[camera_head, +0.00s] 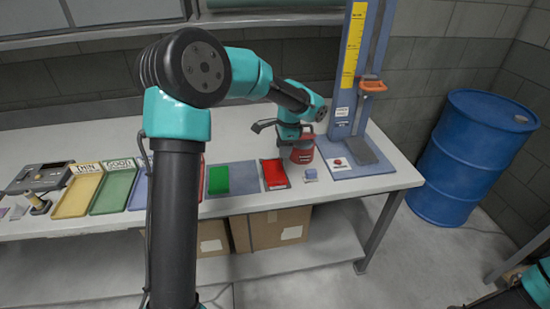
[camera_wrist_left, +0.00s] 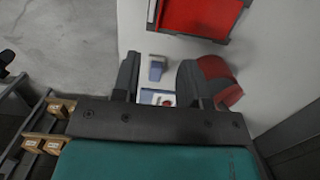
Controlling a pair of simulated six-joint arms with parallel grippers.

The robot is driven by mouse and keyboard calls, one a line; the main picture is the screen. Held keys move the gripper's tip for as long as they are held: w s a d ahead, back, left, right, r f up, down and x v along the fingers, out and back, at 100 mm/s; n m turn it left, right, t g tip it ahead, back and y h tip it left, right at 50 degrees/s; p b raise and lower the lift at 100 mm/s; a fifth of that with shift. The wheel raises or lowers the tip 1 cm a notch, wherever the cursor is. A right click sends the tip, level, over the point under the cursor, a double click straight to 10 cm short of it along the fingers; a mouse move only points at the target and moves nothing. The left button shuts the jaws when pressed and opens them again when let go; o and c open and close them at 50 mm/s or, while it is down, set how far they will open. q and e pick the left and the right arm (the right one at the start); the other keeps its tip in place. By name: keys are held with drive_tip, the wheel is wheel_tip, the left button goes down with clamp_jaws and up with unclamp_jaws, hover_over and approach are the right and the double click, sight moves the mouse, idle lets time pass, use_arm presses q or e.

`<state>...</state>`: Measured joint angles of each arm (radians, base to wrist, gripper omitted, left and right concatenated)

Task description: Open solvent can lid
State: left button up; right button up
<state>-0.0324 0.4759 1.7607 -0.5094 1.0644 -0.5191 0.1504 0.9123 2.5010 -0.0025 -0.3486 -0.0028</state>
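The red solvent can (camera_head: 303,151) stands upright on the table at the left edge of the blue stand's base. It also shows at the right in the left wrist view (camera_wrist_left: 229,94), with a grey top, partly hidden by a finger. My left gripper (camera_head: 284,129) is at the can's upper left side. In the left wrist view its two dark fingers (camera_wrist_left: 158,82) are apart with a clear gap, and nothing is held. I cannot tell whether a finger touches the can. The lid's state is unclear.
A blue stand (camera_head: 357,75) with a yellow scale and orange handle rises behind the can. A red tray (camera_head: 274,174), small blue-grey box (camera_head: 310,175) and white card (camera_head: 339,164) lie nearby. A blue drum (camera_head: 462,160) stands right of the table.

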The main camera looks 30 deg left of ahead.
use_arm(q)
drive_tip(key=f, duration=0.4)
drive_tip(key=shift+s+a+f, duration=0.15)
drive_tip(key=shift+a+f, duration=0.05)
drive_tip(key=shift+a, duration=0.05)
